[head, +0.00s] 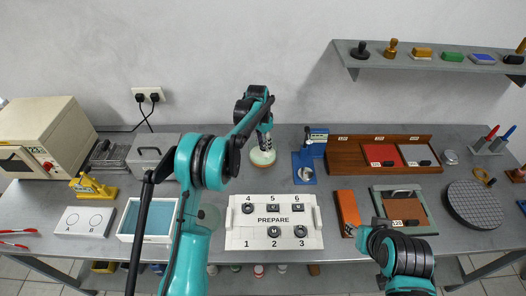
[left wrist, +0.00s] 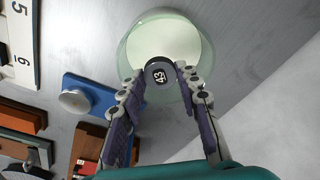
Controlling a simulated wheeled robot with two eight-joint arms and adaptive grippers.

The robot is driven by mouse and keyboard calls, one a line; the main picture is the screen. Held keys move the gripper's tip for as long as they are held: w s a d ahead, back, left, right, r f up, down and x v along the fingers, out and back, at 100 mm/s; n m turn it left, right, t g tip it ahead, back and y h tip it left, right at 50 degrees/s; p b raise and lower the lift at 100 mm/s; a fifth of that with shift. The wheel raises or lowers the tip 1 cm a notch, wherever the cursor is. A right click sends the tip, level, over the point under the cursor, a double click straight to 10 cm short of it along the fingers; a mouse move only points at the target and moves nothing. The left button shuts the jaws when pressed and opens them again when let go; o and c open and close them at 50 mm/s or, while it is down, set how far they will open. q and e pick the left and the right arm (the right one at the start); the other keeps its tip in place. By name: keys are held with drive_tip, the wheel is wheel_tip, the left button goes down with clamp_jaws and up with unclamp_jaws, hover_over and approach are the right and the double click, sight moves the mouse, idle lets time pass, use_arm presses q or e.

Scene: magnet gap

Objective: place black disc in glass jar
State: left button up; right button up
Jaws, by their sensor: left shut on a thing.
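The black disc (left wrist: 158,73) carries a white label that reads 43. My left gripper (left wrist: 160,70) is shut on it in the left wrist view, with a fingertip on each side. The round glass jar (left wrist: 150,38) has a pale inside and a greenish clear wall. The disc overlaps the jar's near side in the left wrist view; I cannot tell its height over the rim. In the head view the jar (head: 262,158) stands on the bench below my left gripper (head: 264,142), and the disc cannot be made out there. My right arm shows at the lower right, but its fingertips do not.
A white PREPARE board (head: 234,238) with several dark pieces lies in front of the jar. A blue device (head: 304,167) stands close to the jar's right. A wooden tray (head: 345,160) lies farther right. Clear bench lies left of the jar.

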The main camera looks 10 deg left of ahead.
sight(262, 145)
use_arm(q)
drive_tip(key=shift+w+a+f, duration=0.25)
drive_tip(key=shift+a+f, duration=0.1)
drive_tip(key=shift+f, duration=0.05)
drive_tip(key=shift+f+b, duration=0.5)
drive_tip(key=shift+f, duration=1.4)
drive_tip(key=shift+f, duration=0.2)
drive_tip(key=o, duration=1.2)
drive_tip(key=shift+r, duration=0.1)
drive_tip(key=shift+r, duration=0.1)
